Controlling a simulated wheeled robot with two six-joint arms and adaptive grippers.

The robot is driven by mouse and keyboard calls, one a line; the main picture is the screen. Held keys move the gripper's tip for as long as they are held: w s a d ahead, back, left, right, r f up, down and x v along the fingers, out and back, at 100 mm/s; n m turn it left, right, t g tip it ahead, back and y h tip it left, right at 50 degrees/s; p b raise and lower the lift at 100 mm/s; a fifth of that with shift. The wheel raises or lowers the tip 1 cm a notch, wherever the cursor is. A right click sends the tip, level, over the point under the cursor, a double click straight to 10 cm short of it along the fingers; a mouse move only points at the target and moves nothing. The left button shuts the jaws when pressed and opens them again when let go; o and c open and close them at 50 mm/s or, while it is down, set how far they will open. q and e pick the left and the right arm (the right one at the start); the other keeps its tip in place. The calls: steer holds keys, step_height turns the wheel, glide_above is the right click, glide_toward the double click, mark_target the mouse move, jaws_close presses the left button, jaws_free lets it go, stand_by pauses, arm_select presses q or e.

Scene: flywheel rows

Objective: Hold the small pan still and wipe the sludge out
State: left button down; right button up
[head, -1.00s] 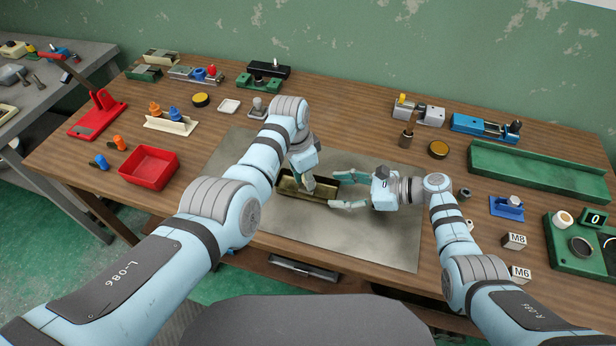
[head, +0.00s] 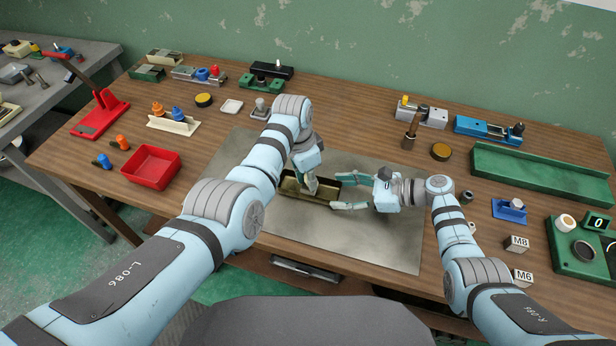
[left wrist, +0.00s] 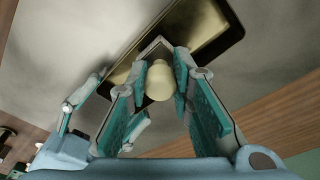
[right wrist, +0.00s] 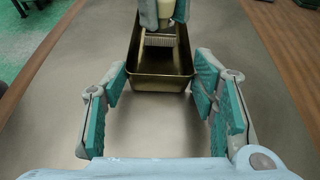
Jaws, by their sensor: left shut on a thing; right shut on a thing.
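The small pan (head: 291,193) is a narrow, dark brass-coloured tray lying on the grey mat (head: 350,240). My right gripper (head: 338,192) is shut across its near end, a finger at each long side; the pan also shows in the right wrist view (right wrist: 150,85). My left gripper (head: 311,185) is shut on the pale handle (left wrist: 160,82) of a brush, pointing down into the pan. Its light bristles (right wrist: 160,41) show inside the pan in the right wrist view. I cannot clearly tell sludge from the pan's brownish inner surface.
A red bin (head: 151,167) stands left of the mat. A long green tray (head: 540,175), a blue holder (head: 509,210) and M8 and M6 blocks (head: 517,243) are on the right. Several fixtures line the back. The mat's front part is clear.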

arm_select(q)
step_height(320, 180, up, 7)
stand_by(0.5)
stand_by(0.5)
steer(key=shift+f, duration=3.35)
steer(key=shift+f, duration=0.4)
